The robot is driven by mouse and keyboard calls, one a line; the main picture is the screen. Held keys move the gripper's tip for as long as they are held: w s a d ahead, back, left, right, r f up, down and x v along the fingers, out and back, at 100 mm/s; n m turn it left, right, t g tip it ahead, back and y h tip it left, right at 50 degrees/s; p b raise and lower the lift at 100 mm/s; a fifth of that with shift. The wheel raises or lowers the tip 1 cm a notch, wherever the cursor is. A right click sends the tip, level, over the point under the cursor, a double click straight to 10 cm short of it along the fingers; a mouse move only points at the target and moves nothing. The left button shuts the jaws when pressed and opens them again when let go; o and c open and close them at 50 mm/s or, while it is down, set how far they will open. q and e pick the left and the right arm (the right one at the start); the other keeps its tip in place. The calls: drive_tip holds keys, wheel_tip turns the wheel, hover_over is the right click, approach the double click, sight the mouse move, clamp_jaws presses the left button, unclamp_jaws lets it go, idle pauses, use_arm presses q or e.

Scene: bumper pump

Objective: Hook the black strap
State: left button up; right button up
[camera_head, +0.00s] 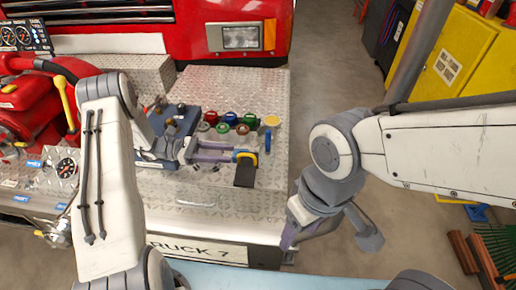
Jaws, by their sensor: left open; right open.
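My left gripper (232,154) reaches in from the left over the deck. Its purple fingers are open, and their tips are close to the fitting and the top of the strap. I cannot tell whether they touch it. My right gripper (328,240) is open and empty, pointing down beyond the bumper's right edge, apart from the strap. Any hook for the strap is not clearly visible.
Several colored caps (242,129) stand on the deck behind the strap. A red pump (30,105) with a yellow lever is at the left. A yellow cabinet (455,65) stands right; the floor between is clear.

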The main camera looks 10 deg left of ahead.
sight(251, 155)
use_arm(q)
drive_tip(key=d+p, duration=0.3)
drive_tip(key=d, duration=0.6)
drive_tip(key=shift+r+p, duration=0.2)
drive_tip(key=shift+p, duration=0.15)
drive_tip(key=shift+d+f, duration=0.1)
drive_tip(key=shift+d, duration=0.55)
clamp_jaws()
